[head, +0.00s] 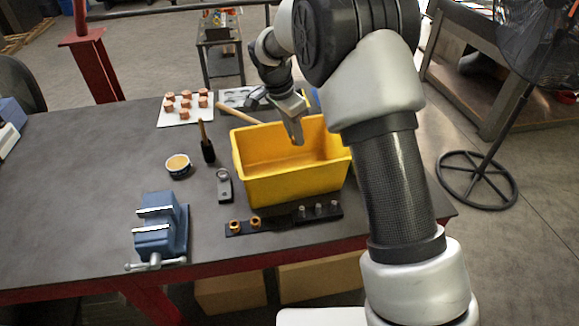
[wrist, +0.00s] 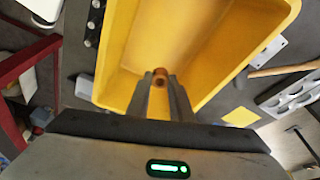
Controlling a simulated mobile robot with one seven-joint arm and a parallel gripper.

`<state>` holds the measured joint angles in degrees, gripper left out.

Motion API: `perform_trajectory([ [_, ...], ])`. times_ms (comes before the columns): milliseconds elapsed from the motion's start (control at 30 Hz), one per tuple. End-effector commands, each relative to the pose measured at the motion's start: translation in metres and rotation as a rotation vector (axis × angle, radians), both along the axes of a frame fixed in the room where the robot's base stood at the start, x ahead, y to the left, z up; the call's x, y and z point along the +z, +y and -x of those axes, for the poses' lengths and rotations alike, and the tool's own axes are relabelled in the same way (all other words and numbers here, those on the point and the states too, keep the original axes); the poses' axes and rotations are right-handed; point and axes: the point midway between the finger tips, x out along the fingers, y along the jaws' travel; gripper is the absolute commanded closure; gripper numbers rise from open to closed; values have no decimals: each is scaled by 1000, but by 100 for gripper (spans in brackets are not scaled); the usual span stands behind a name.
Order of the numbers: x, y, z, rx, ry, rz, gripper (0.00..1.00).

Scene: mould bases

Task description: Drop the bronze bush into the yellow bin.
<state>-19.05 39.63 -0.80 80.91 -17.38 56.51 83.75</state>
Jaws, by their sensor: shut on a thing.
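The yellow bin (head: 293,188) stands on the dark table in the head view, its open top facing up. It fills much of the wrist view (wrist: 188,45). My gripper (head: 298,138) is over the bin's opening in the head view, pointing down. In the wrist view my gripper (wrist: 161,82) has its two fingers shut on the bronze bush (wrist: 160,73), a small copper-coloured ring at the fingertips. The bush appears above the bin's inside, near one side wall. The bush cannot be made out in the head view.
A black strip (head: 285,222) with two bronze bushes and several grey pins lies before the bin. A blue vise (head: 158,230), a small bowl (head: 178,166), a brush (head: 207,148) and a white plate of copper pieces (head: 186,112) stand left.

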Motion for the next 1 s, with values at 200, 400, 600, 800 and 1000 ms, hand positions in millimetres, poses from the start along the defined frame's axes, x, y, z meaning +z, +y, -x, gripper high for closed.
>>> perform_trajectory([
  [200, 0, 0, 0, 0, -1, -1, 100],
  [400, 0, 0, 0, 0, -1, -1, 58],
  [600, 1, 0, 0, 0, -1, -1, 58],
  [800, 17, 4, 2, 0, -4, -1, 58],
  [1000, 60, 14, 8, 2, -7, -2, 58],
])
